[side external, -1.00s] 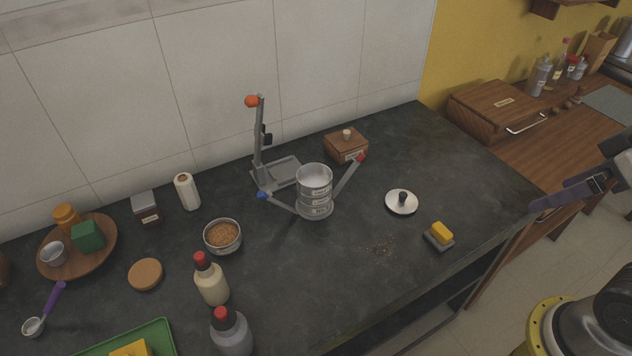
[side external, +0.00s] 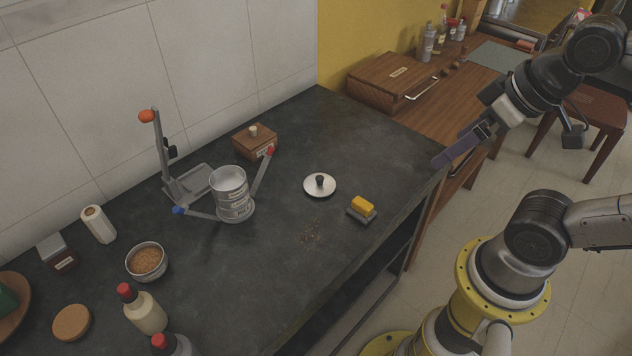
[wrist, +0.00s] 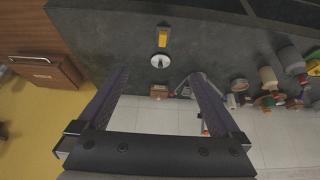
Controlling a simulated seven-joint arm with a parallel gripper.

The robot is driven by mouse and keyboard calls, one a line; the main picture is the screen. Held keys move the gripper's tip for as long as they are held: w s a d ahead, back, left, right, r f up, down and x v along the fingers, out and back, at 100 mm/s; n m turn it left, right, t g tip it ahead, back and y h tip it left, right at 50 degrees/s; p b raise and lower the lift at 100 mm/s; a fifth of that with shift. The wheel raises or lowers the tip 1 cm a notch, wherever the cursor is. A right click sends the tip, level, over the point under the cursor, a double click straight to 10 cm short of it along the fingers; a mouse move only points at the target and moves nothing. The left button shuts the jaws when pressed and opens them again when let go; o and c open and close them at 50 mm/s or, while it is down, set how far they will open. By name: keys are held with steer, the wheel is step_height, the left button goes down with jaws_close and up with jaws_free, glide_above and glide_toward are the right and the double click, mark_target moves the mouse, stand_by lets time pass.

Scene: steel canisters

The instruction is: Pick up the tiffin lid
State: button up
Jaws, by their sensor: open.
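The tiffin lid (side external: 320,187) is a round silver disc with a black knob. It lies flat on the dark worktop, knob up, and also shows in the wrist view (wrist: 159,61) beyond and between my fingers. The steel tiffin canister (side external: 231,195) stands to its left, stacked in tiers and open at the top, with its handle arms spread to the sides. My gripper (side external: 458,150) has purple fingers and is off to the right of the lid, above and beyond the worktop's right edge. In the wrist view my gripper (wrist: 160,85) is open, with nothing between the fingers.
A yellow sponge on a dark holder (side external: 362,209) sits close to the lid's right. A wooden box with a knob (side external: 255,141) stands behind. A grey stand (side external: 165,165) is left of the canister. Crumbs (side external: 311,232) lie in front of the lid. Bottles stand front left.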

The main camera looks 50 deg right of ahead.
steer(key=shift+c, duration=0.2)
steer(key=c, duration=0.6)
